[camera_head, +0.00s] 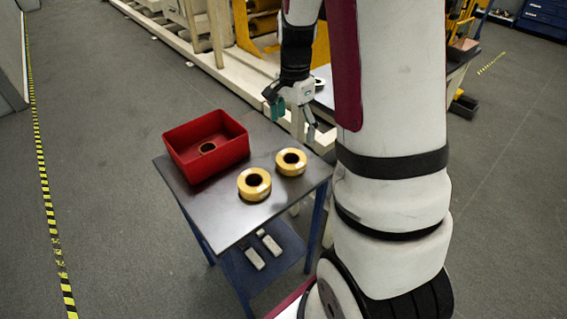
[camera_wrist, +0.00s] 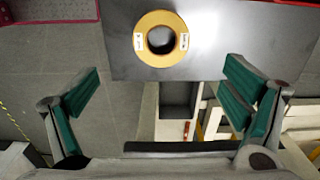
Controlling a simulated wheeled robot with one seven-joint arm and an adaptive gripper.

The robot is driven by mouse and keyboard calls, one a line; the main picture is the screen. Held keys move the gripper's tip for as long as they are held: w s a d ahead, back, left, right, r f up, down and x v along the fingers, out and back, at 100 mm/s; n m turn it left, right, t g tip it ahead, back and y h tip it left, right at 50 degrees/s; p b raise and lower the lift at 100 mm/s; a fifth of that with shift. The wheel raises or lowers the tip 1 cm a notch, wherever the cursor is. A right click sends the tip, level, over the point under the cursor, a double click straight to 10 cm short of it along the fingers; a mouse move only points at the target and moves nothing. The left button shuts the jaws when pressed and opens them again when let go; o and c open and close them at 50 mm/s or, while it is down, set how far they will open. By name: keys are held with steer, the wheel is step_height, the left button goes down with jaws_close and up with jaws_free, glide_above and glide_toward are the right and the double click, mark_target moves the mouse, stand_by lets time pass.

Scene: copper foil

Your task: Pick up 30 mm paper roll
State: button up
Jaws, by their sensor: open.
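Two yellow-tan paper rolls with dark centre holes lie flat on the table top. The nearer roll (camera_head: 254,184) is at the table's middle, and the farther roll (camera_head: 291,162) is to its right, nearer the table's edge. I cannot tell from size which is the 30 mm one. One roll (camera_wrist: 161,39) with small white labels shows at the top middle of the wrist view. My gripper (camera_head: 294,115) is open and empty above and beyond the table's far right edge. Its green-padded fingers (camera_wrist: 160,105) are wide apart in the wrist view, and the roll lies ahead between them.
The dark table top (camera_head: 223,215) is clear at the front. A lower blue shelf (camera_head: 262,250) holds small light blocks. Machinery stands behind.

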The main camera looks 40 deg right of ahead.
mark_target(291, 158)
step_height(291, 158, down, 12)
steer(key=shift+w+a+r+b, duration=0.1)
steer(key=shift+r+b, duration=0.05)
steer(key=shift+b, duration=0.35)
steer(key=c, duration=1.3)
